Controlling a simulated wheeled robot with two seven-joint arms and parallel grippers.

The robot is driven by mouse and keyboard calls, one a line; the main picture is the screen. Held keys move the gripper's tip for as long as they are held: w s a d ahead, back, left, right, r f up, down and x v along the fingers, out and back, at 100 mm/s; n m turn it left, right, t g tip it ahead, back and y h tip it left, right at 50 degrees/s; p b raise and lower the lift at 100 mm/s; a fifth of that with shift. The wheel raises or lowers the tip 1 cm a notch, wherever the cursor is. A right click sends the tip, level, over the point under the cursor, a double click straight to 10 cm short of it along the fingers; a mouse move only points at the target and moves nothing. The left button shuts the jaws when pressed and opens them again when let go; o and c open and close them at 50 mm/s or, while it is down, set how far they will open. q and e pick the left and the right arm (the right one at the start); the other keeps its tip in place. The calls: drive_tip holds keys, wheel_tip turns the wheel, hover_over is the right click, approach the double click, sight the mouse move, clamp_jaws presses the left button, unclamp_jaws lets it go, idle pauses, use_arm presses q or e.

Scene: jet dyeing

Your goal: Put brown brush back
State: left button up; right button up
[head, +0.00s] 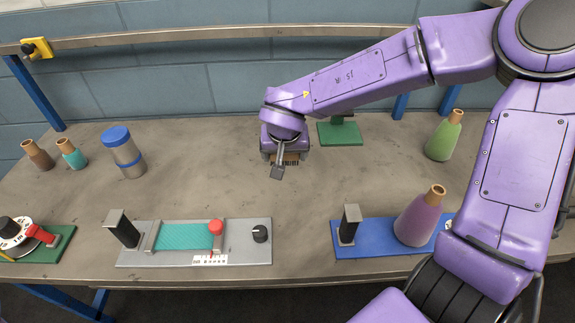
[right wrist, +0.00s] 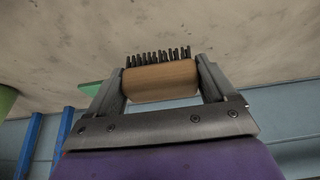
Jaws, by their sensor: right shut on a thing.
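My right gripper (head: 284,166) is over the back middle of the table, with the arm coming in from the right. It is shut on the brown brush (right wrist: 160,82), which has a tan wooden body and dark bristles. In the right wrist view the brush lies crosswise between the two fingers (right wrist: 161,78), bristles toward the table surface. In the head view only a small part of the brush (head: 291,158) shows; the gripper hides the rest. I cannot tell if the bristles touch the table. My left gripper is not in view.
A green stand (head: 340,133) is just behind and right of the gripper, partly hidden by my arm. A green cone (head: 442,139) and purple cone (head: 417,220) stand right. A blue-lidded jar (head: 124,153) stands left. The table (head: 200,180) between is clear.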

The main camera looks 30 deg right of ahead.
hover_over(288, 171)
drive_tip(key=s+a, duration=0.1)
drive_tip(key=f, duration=0.5)
drive_tip(key=shift+s+a+f+b, duration=0.15)
drive_tip(key=shift+a+b, duration=0.05)
drive_tip(key=shift+b, duration=0.1)
drive_tip(key=f, duration=0.1)
drive_tip(key=f+b, duration=0.1)
drive_tip(key=f, duration=0.1)
drive_tip(key=shift+d+f, duration=0.3)
drive_tip(key=shift+d, duration=0.05)
drive_tip(key=shift+w+f, duration=0.2)
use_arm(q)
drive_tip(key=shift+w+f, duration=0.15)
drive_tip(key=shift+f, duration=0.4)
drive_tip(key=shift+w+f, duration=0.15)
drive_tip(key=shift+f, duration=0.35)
use_arm(e)
drive_tip(key=shift+r, duration=0.1)
drive_tip(key=shift+s, duration=0.15)
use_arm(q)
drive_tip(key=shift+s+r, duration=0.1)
